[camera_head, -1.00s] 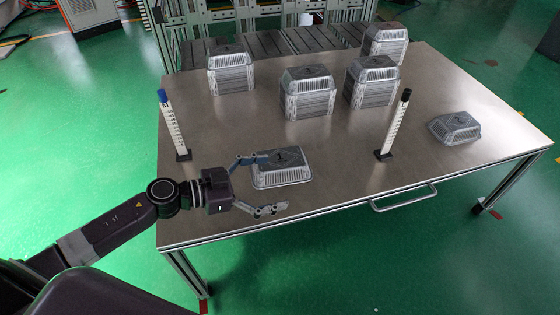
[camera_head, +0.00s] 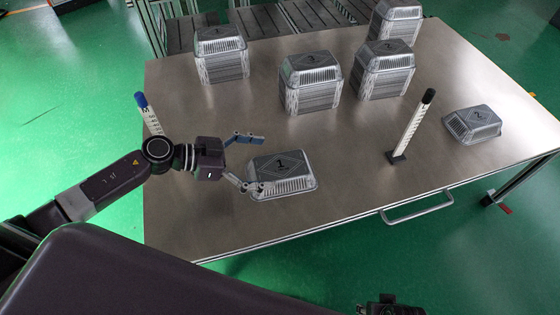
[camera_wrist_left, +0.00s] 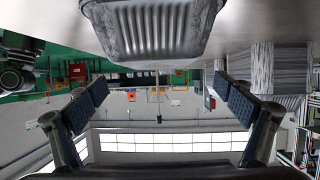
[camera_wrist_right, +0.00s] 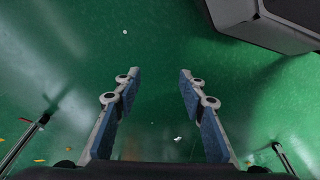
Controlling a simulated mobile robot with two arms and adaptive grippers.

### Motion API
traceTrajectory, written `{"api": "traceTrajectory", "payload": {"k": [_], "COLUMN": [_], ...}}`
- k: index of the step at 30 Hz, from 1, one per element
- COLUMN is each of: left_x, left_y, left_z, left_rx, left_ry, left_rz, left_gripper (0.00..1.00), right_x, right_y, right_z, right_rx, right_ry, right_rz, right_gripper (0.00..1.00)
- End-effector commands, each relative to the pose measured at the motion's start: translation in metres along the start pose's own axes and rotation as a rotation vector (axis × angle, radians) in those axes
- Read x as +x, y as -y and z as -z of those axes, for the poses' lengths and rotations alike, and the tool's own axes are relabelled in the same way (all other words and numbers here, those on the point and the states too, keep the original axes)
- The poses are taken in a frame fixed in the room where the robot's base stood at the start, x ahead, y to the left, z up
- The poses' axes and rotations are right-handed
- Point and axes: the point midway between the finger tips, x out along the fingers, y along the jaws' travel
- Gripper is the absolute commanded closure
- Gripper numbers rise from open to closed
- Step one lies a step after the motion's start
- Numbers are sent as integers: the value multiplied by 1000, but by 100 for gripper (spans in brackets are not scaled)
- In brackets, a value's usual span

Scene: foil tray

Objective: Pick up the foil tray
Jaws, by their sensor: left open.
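A single foil tray marked 1 (camera_head: 283,178) lies upside down near the front of the metal table. My left gripper (camera_head: 262,163) is open at the tray's left end. Its far finger is beyond the tray's back left corner, and its near finger overlaps the tray's left side in the picture; contact cannot be told. In the left wrist view the tray's ribbed side (camera_wrist_left: 158,28) is at the top, above the gap between the open fingers (camera_wrist_left: 162,85). My right gripper (camera_wrist_right: 158,73) is open and empty, with green floor behind it.
Foil tray stacks stand at the back: left (camera_head: 222,62), middle (camera_head: 310,90), right (camera_head: 384,75) and far right (camera_head: 397,22). Another tray (camera_head: 472,124) is at the right. A black-topped post (camera_head: 412,130) and a blue-topped post (camera_head: 150,118) stand upright. A handle (camera_head: 418,208) sticks out in front.

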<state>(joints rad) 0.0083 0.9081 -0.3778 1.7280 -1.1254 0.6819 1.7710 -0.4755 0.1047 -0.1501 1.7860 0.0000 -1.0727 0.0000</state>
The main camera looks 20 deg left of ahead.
Motion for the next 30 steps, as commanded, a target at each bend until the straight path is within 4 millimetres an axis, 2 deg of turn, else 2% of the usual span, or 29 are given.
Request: {"api": "traceTrajectory", "payload": {"k": [5, 15, 19, 25, 26, 30], "left_x": [18, 57, 64, 64, 64, 64], "left_y": [0, 1, 1, 0, 0, 0], "left_z": [0, -4, -4, -4, -4, -4], "left_rx": [1, 2, 1, 1, 1, 1], "left_ry": [-4, -4, -1, -1, -1, -1], "left_rz": [0, 1, 1, 1, 1, 1], "left_gripper": [4, 4, 4, 4, 5, 21], "right_x": [-9, -44, -50, -51, -51, -51], "right_y": [-1, -3, -3, -3, -3, -3], "right_z": [5, 21, 23, 23, 23, 23], "right_rx": [1, 4, 5, 5, 5, 5], "right_ry": [-6, -27, -30, -29, -29, -29], "right_rz": [-1, -5, -5, -5, -5, -5], "right_gripper": [62, 62, 62, 62, 62, 62]}}
